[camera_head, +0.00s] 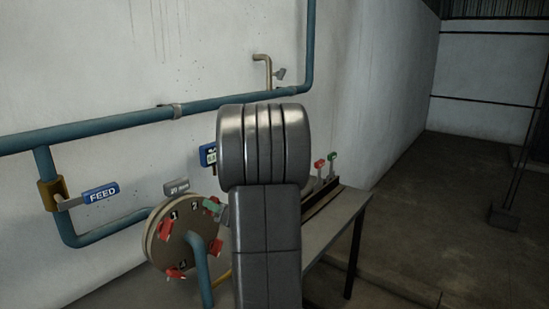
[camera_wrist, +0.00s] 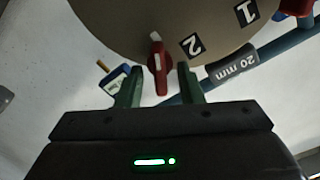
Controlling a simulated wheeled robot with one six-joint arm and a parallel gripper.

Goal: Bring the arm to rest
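My gripper (camera_wrist: 159,76) shows in the wrist view with its two green fingers apart. A red clamp (camera_wrist: 157,62) on the round tan cover (camera_wrist: 115,22) stands between the fingers, beside the tag marked 2 (camera_wrist: 192,45). Gaps show on both sides of the clamp, so the fingers do not appear to press on it. In the head view my arm rises in the middle and hides part of the cover (camera_head: 157,238). A green fingertip (camera_head: 214,206) shows at the cover's upper right, near the tag marked 2.
A blue pipe (camera_head: 100,130) runs along the wall, with a valve handle marked FEED (camera_head: 100,193) at left. A grey 20 mm label (camera_head: 177,186) is above the cover. A table (camera_head: 335,222) at right bears red- and green-topped items. Open floor (camera_head: 440,215) lies further right.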

